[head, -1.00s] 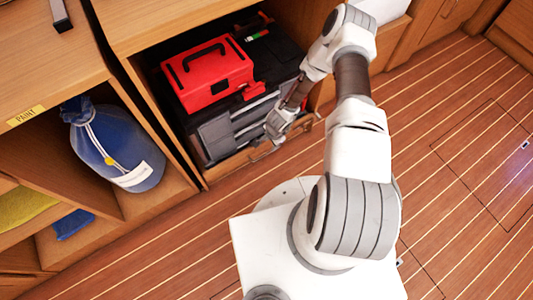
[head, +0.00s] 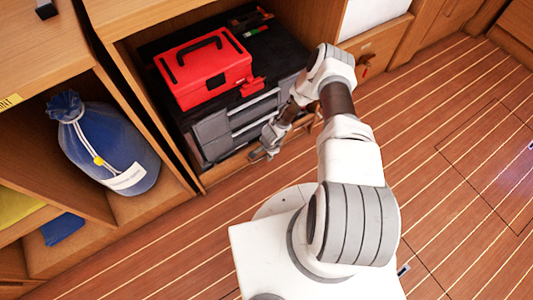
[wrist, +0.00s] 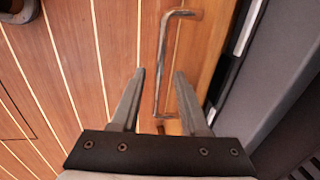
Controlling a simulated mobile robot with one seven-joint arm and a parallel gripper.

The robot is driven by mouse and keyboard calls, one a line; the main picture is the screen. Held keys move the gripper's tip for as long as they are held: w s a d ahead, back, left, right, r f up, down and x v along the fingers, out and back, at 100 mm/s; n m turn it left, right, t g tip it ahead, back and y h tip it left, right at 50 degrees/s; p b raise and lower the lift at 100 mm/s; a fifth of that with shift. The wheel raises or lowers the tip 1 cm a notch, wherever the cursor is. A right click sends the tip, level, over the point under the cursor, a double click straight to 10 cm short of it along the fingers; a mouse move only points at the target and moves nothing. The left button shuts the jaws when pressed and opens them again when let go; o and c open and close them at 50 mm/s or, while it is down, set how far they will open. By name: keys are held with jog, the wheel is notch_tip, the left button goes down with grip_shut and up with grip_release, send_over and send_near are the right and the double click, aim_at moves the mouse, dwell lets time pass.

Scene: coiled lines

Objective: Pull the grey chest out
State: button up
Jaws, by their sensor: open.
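The grey chest (head: 212,133) sits inside a wooden locker, with grey drawer fronts, pale drawer pulls and a black top. A red toolbox (head: 203,68) rests on it. In the wrist view the dark grey chest side (wrist: 283,65) fills the right edge. My gripper (head: 262,153) is low in front of the chest, near the locker's wooden lower front. In the wrist view my gripper (wrist: 159,76) is open, and a metal bar handle (wrist: 162,45) on a wooden front runs between its fingers in the picture. I cannot tell whether they reach around it or touch it.
A blue bag (head: 110,150) stands in the left compartment. Small tools (head: 250,20) lie on the chest top behind the toolbox. A white box (head: 370,14) is at the upper right. The striped wooden floor (head: 460,190) is clear on the right.

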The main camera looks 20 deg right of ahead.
grip_shut()
dwell(1.3)
